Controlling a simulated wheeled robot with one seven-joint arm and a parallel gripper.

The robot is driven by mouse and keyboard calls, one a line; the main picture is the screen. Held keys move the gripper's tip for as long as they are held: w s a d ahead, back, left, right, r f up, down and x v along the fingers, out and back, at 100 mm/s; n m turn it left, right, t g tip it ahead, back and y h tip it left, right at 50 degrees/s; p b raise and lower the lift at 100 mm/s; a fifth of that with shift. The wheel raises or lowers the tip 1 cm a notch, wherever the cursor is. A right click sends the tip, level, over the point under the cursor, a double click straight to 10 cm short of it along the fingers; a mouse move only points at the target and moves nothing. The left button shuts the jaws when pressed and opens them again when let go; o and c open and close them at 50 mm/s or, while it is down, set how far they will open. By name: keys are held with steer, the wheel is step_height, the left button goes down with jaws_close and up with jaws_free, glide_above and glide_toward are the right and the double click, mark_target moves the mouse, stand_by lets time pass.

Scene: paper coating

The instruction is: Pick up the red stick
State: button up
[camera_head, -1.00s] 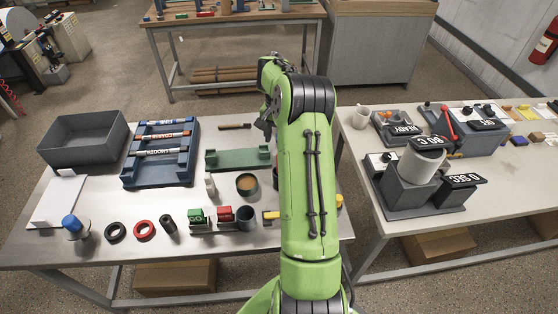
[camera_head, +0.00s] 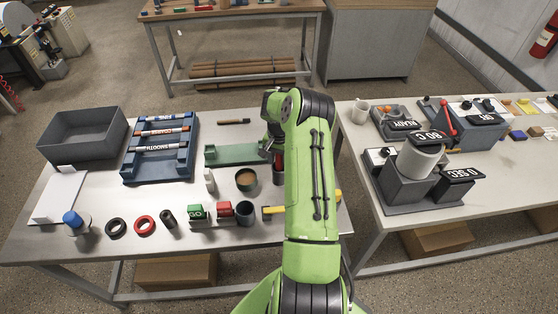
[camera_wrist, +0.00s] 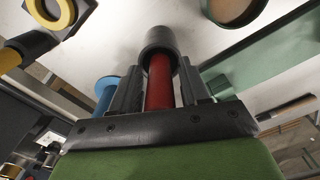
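The red stick (camera_wrist: 158,84) shows in the wrist view, running from between my fingers to a dark round cup-like piece (camera_wrist: 160,38) at its far end. My gripper (camera_wrist: 160,76) has one dark finger on each side of the stick; narrow gaps seem to show beside it, so it looks open around the stick. In the head view my gripper (camera_head: 270,152) is low over the table, by the right end of the green rack (camera_head: 228,155). A dark cup (camera_head: 278,176) is just below it, partly hidden by my arm.
A bowl with brown contents (camera_head: 246,180) stands left of the cup. A blue rack of rollers (camera_head: 158,177) and a grey bin (camera_head: 80,155) are farther left.

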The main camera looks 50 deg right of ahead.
jaws_close()
